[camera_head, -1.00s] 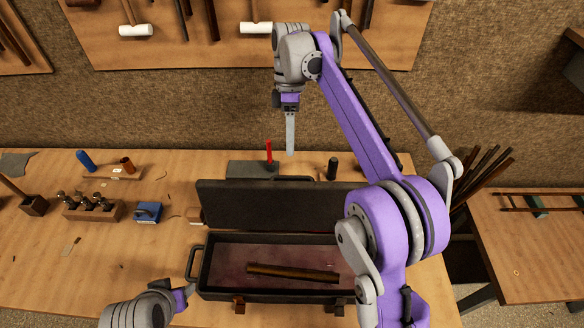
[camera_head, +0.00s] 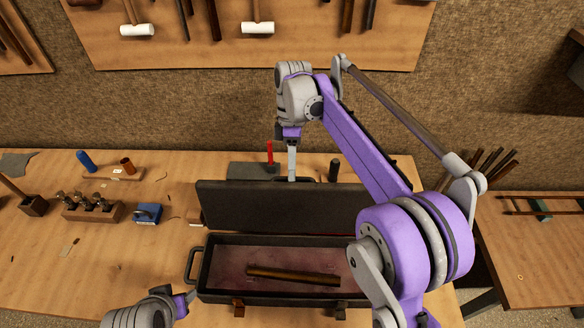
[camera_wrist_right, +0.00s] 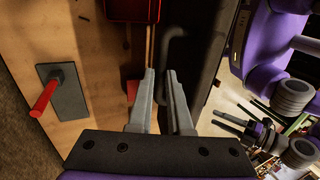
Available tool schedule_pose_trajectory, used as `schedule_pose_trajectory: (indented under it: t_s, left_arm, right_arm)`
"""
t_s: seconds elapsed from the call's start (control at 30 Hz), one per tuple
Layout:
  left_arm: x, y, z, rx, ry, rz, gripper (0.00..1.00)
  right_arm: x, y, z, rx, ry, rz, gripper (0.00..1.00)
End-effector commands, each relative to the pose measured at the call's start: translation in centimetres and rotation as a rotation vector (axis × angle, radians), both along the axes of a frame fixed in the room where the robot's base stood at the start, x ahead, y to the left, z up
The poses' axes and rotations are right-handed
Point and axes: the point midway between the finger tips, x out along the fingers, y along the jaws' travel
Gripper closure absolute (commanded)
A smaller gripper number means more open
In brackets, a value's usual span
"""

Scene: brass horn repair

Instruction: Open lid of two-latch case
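The black case (camera_head: 215,290) lies on the bench with its lid (camera_head: 275,205) raised behind it, showing a reddish lining. Two small brown latches, left (camera_head: 238,309) and right (camera_head: 338,312), show on its front edge. My right gripper (camera_head: 292,178) points down behind the lid's top edge. In the right wrist view its fingers (camera_wrist_right: 161,72) are apart with nothing clearly between them, beside the dark lid (camera_wrist_right: 203,50) and a curved handle (camera_wrist_right: 168,45). My left gripper (camera_head: 190,297) is low by the case's left front corner; its fingers are too small to judge.
A brown rod (camera_head: 293,274) lies inside the case. Behind the lid stand a grey block with a red handle (camera_head: 269,152) and a dark cylinder (camera_head: 334,168). A blue box (camera_head: 147,213) and a wooden tool holder (camera_head: 92,208) sit left.

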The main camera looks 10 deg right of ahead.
Motion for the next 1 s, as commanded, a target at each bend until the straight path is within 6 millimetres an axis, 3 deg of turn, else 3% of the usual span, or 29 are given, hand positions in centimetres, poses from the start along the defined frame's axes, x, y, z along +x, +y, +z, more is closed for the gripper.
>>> schedule_pose_trajectory:
  t_s: [0.1, 1.0]
  left_arm:
    - [0.00, 0.00, 0.00, 0.000, 0.000, 0.000, 0.48]
    - [0.00, 0.00, 0.00, 0.000, 0.000, 0.000, 0.48]
  right_arm:
    - [0.01, 0.00, 0.01, 0.000, 0.000, 0.000, 1.00]
    - [0.00, -0.02, 0.03, 0.000, 0.000, 0.000, 1.00]
